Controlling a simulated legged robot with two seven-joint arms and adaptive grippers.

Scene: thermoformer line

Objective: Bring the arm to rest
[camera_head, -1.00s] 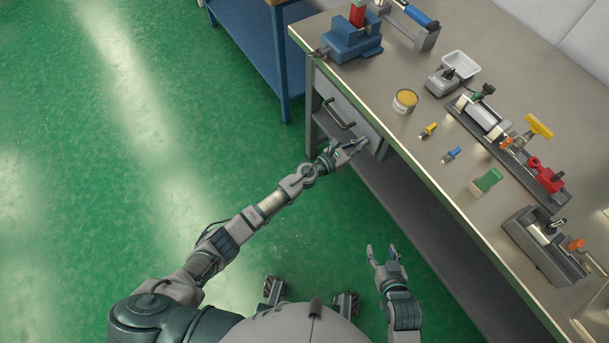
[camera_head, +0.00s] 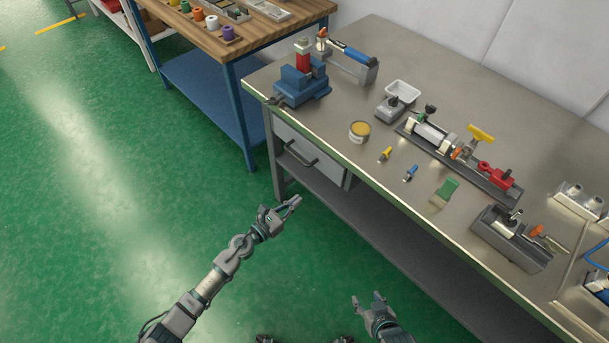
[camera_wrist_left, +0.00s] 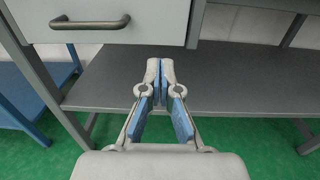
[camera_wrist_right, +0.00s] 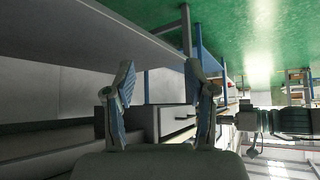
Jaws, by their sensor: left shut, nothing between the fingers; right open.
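My left gripper (camera_head: 291,205) is shut and empty, held over the green floor in front of the workbench. In the left wrist view its fingertips (camera_wrist_left: 160,68) meet, with the grey lower shelf behind them. The drawer (camera_head: 308,155) under the bench top is above and beyond it, and its handle (camera_wrist_left: 90,22) shows at the upper left of that view. The gripper is apart from the handle. My right gripper (camera_head: 367,300) is open and empty, low in front of the bench. Its spread fingers (camera_wrist_right: 158,75) show in the right wrist view, with nothing between them.
A wooden-topped table (camera_head: 235,40) stands at the back left. The floor (camera_head: 110,200) at the left is clear.

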